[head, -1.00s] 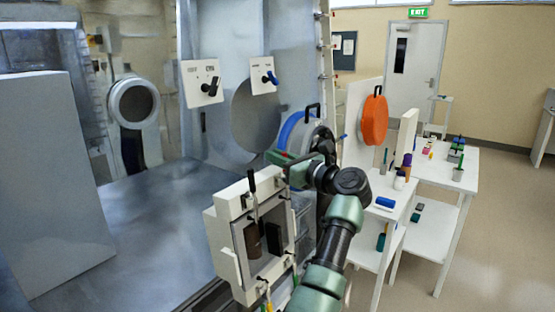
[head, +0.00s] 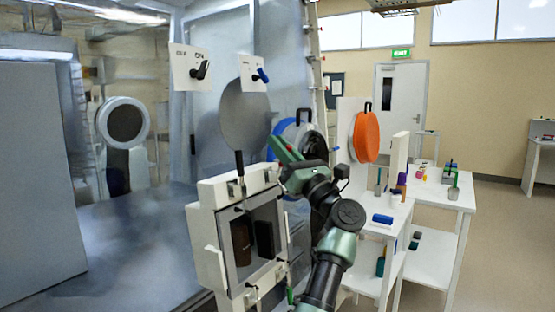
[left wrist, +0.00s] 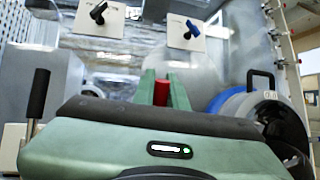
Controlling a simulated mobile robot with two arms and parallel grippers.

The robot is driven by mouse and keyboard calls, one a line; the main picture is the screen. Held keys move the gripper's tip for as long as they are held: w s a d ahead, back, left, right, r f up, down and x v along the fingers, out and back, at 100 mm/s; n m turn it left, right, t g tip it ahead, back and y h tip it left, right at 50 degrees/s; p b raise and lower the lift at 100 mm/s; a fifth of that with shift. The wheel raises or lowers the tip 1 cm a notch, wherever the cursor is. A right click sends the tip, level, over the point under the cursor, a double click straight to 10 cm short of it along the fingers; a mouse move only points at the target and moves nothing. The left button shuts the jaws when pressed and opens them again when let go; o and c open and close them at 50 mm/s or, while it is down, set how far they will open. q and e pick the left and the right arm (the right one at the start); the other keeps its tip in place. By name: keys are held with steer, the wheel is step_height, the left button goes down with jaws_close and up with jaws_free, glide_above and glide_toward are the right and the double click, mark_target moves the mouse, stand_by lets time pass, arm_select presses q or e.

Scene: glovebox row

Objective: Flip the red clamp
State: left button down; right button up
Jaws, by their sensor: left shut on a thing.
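My left gripper (head: 284,148) is shut on a red piece, which appears to be the red clamp. In the left wrist view the red clamp (left wrist: 161,92) shows as a small block between the two green fingers (left wrist: 162,88). The fingers hide its sides, and its full shape and way up cannot be told. In the head view the gripper is above and behind the right side of a white open-fronted box (head: 207,225). The clamp cannot be made out clearly there. My right gripper is not in view.
A panel with a black knob (head: 200,70) and another with a blue knob (head: 260,76) are behind. A round port with a blue ring (head: 284,128) is close to the gripper. An orange disc (head: 366,137) and white tables (head: 440,191) stand right.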

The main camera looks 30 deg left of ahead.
arm_select(q)
steer(key=shift+r, duration=0.2)
stand_by(0.3)
steer(key=c, duration=1.5)
jaws_free()
steer(key=shift+c, duration=0.2)
steer(key=shift+o, duration=0.5)
steer(key=shift+a+f, duration=0.1)
steer(key=shift+f, duration=0.05)
step_height(320, 180, up, 20)
